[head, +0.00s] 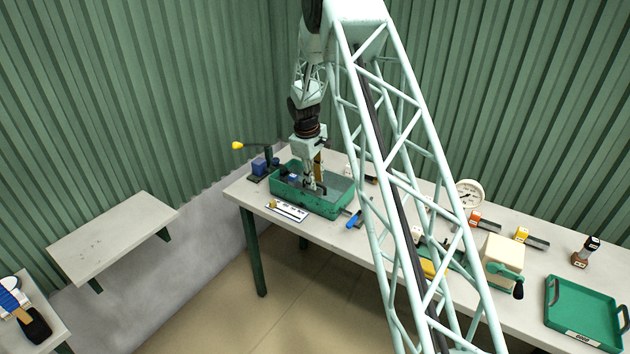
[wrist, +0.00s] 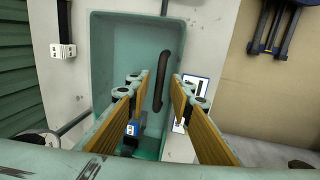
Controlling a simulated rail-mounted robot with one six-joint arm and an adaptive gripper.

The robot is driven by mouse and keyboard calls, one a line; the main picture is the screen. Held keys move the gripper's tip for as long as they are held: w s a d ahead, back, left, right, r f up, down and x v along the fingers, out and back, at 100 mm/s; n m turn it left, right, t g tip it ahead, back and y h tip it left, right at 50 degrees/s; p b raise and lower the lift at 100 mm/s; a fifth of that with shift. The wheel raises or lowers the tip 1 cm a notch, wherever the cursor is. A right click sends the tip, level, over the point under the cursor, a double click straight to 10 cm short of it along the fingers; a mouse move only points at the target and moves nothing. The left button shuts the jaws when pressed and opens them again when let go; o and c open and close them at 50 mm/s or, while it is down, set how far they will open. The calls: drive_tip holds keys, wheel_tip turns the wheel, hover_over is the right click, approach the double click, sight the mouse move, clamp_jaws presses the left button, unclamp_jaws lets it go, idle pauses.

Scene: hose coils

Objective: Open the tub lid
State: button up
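The green tub (head: 318,203) stands on the long bench in the head view, and its rim and pale inside (wrist: 125,45) show in the wrist view. A see-through grey-green lid (head: 341,186) seems to lie across its top; I cannot tell its edges clearly. A dark bar handle (wrist: 170,70) runs lengthwise over the tub. My gripper (head: 313,188) points down over the tub. In the wrist view my gripper (wrist: 160,84) is open, its fingers apart on either side of the handle's near end. I cannot tell whether they touch it.
A small blue-and-white item (wrist: 132,129) shows within the tub's outline. A white label card (head: 287,211) lies before the tub. A blue block (head: 259,166) and a yellow-knobbed lever (head: 238,145) stand left. A blue-handled tool (head: 354,220) lies right. A green tray (head: 583,312) sits far right.

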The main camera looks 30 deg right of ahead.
clamp_jaws()
drive_tip(key=shift+r, duration=0.15)
